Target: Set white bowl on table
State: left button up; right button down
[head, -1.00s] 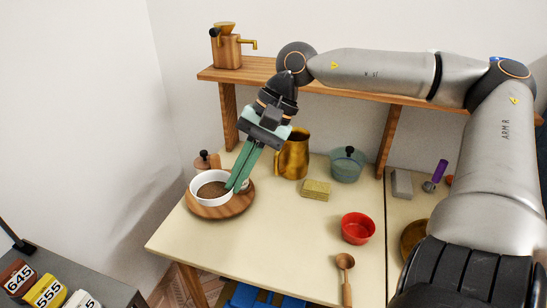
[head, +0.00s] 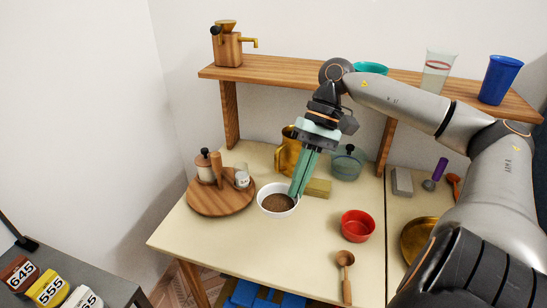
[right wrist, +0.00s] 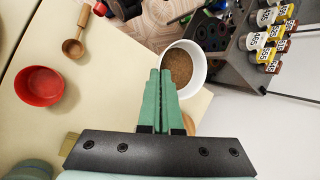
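In the right wrist view the fingers (right wrist: 160,78) are close together at the rim. The bowl looks level; I cannot tell whether its base touches the table. My left gripper is not in view.
A round wooden tray (head: 222,208) with small jars stands left of the bowl. A yellow sponge stack (head: 319,188), brass pitcher (head: 287,158) and glass pot (head: 348,163) are behind. A red bowl (head: 357,226) and wooden spoon (head: 346,262) lie right. The table's front left is clear.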

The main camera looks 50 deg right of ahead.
jog(key=shift+s+a+f, duration=0.1)
jog(key=shift+s+f, duration=0.05)
jog(key=shift+f, duration=0.2)
jog(key=shift+a+f, duration=0.15)
jog(key=shift+a, duration=0.05)
jog(key=shift+a+f, duration=0.2)
jog(key=shift+a+f, duration=0.1)
jog(key=shift+a, duration=0.05)
